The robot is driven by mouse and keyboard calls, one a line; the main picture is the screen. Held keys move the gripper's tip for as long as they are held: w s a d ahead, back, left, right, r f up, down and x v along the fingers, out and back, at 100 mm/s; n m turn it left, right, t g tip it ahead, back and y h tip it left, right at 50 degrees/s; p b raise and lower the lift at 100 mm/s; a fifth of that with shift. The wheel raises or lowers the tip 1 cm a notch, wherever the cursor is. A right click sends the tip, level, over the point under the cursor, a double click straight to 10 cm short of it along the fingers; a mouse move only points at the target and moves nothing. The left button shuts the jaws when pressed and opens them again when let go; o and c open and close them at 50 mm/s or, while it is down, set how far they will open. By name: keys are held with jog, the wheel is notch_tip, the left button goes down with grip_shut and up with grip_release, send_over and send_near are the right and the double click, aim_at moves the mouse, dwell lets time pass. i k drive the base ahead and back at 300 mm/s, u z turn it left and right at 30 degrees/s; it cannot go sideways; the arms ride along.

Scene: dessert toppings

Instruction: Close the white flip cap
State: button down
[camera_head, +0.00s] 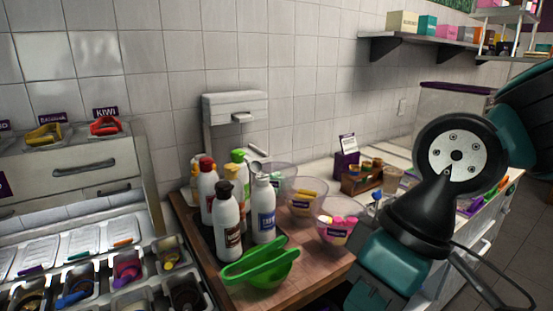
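A white bottle with a blue label (263,213) stands upright on the brown wooden board, at the front right of a bottle group. Its white flip cap (262,179) is at the top. A small pale tilted piece (257,167) shows just above it; I cannot tell for sure whether this is the raised lid. My arm shows at the right, with a round grey joint and teal and black links, well apart from the bottle. My gripper cannot be made out in this view.
Bottles with a red cap (207,164), black cap (226,189) and green cap (239,156) crowd the white-capped one. A green bowl-like item (262,272) lies in front. Clear tubs of toppings (336,234) stand right. A white dispenser (235,107) hangs behind.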

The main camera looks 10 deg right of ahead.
aim_at(255, 166)
jog(key=z, duration=0.05)
jog(key=i, duration=0.95)
jog(key=u, duration=0.75)
